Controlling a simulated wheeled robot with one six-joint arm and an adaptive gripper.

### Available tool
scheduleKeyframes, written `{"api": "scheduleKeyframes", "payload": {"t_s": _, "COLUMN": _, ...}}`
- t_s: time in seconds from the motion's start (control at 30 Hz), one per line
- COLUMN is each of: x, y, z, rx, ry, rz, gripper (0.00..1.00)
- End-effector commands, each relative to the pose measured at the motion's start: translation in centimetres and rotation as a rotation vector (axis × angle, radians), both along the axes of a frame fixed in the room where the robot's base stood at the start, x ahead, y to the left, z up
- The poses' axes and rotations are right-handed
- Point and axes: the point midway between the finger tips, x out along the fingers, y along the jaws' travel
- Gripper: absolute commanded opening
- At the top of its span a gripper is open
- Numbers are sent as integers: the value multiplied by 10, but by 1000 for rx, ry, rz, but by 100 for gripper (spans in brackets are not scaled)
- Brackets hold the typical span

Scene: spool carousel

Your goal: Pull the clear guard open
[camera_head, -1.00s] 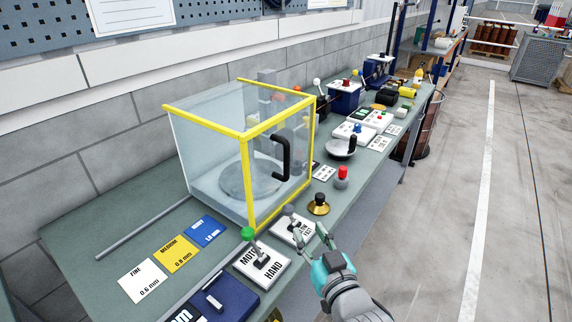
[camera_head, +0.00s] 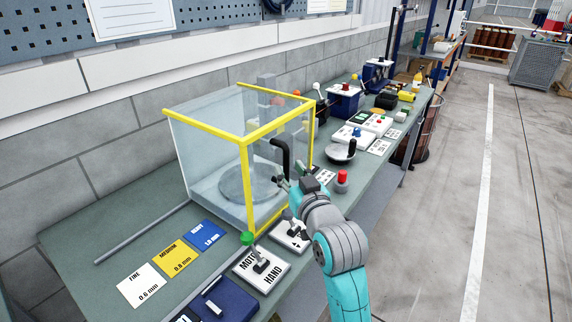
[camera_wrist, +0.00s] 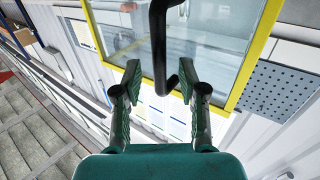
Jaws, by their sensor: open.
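The clear guard (camera_head: 207,153) is a see-through box with yellow edges on the bench, and it looks closed. Its black bar handle (camera_head: 286,158) is on the face towards the right. My gripper (camera_head: 283,184) is open at the lower end of the handle. In the wrist view the handle (camera_wrist: 158,45) comes down from the top, and its hooked lower end lies between the open fingers of my gripper (camera_wrist: 157,84). The fingers stand apart on both sides of it. I cannot tell whether either finger touches it. My arm hides part of the bench in front of the guard.
A lever with a green knob (camera_head: 247,238) and another lever box (camera_head: 291,233) stand in front of the guard. A red button (camera_head: 342,177) is right of my gripper. White, yellow and blue cards (camera_head: 143,286) lie at the left. The floor at right is clear.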

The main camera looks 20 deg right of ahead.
Motion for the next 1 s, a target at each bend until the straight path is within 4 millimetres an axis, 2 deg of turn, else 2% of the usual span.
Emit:
{"api": "scheduleKeyframes", "payload": {"t_s": 0.1, "x": 17, "y": 1, "z": 1, "rx": 0, "ry": -1, "rz": 0, "gripper": 41}}
{"api": "scheduleKeyframes", "payload": {"t_s": 0.23, "x": 28, "y": 1, "z": 0, "rx": 0, "ry": 0, "rz": 0, "gripper": 41}}
{"api": "scheduleKeyframes", "payload": {"t_s": 0.6, "x": 33, "y": 1, "z": 0, "rx": 0, "ry": -1, "rz": -1, "gripper": 41}}
{"api": "scheduleKeyframes", "payload": {"t_s": 0.63, "x": 33, "y": 1, "z": 0, "rx": 0, "ry": -1, "rz": -1, "gripper": 39}}
{"api": "scheduleKeyframes", "payload": {"t_s": 0.8, "x": 33, "y": 1, "z": 0, "rx": 0, "ry": -1, "rz": -1, "gripper": 0}}
{"api": "scheduleKeyframes", "payload": {"t_s": 1.0, "x": 33, "y": 1, "z": 0, "rx": 0, "ry": -1, "rz": -1, "gripper": 0}}
